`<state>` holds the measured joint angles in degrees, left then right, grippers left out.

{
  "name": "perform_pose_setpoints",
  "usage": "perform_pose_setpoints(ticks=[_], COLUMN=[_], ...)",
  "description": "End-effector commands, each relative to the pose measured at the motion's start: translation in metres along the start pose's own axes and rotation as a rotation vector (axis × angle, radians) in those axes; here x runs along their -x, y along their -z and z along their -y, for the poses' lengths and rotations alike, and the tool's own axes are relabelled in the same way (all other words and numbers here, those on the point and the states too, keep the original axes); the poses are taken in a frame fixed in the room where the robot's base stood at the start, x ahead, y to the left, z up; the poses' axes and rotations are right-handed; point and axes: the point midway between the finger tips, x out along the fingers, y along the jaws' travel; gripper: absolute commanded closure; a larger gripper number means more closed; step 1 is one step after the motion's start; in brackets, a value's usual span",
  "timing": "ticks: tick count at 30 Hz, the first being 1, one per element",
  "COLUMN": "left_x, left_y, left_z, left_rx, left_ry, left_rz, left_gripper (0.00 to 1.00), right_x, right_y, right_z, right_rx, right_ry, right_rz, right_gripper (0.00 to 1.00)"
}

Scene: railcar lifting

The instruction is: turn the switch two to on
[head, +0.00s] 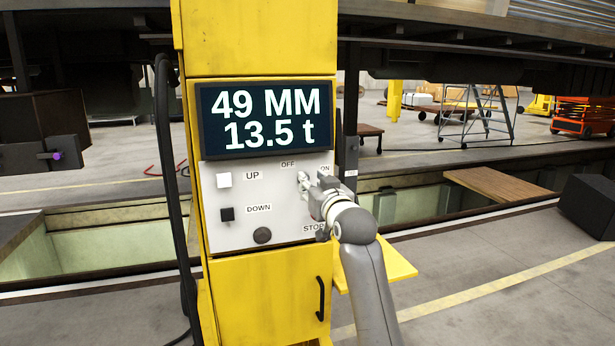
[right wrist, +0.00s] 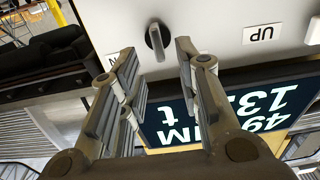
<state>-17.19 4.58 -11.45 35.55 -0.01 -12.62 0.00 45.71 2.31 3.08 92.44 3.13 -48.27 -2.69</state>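The grey rotary switch (right wrist: 156,40) sits on the white panel (head: 238,190) of a yellow column, below the OFF label (head: 288,164) and ON label (head: 325,168). In the upside-down right wrist view its handle stands close to upright, slightly tilted. My right gripper (head: 310,184) is at the switch and partly covers it in the head view. In the right wrist view the fingers of my right gripper (right wrist: 156,50) are apart, one on each side of the handle, with visible gaps. I cannot tell how deep the handle sits between them. My left gripper is not in view.
A display (head: 265,118) above the panel reads 49 MM and 13.5 t. A white UP button (head: 224,180), a black DOWN button (head: 227,214) and a dark round knob (head: 262,235) share the panel. A yellow shelf (head: 390,268) juts out at the column's lower right.

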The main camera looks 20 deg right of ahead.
Motion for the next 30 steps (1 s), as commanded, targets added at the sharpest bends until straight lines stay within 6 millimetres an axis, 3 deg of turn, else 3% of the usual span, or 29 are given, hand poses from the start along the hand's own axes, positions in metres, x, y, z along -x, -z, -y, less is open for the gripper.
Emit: perform_pose_setpoints(ticks=[9,23,30], left_x=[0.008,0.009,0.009], left_y=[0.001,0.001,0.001], left_z=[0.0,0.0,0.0], left_rx=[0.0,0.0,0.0], left_ry=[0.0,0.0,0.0], left_rz=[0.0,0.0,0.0], left_gripper=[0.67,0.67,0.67], right_x=[-0.037,-0.045,-0.045], right_y=[0.001,0.0,0.0], right_z=[0.0,0.0,0.0], right_rx=[-0.001,0.0,0.0], right_ry=[0.0,0.0,0.001], right_rz=[0.0,-0.001,0.0], right_gripper=[0.69,0.69,0.98])
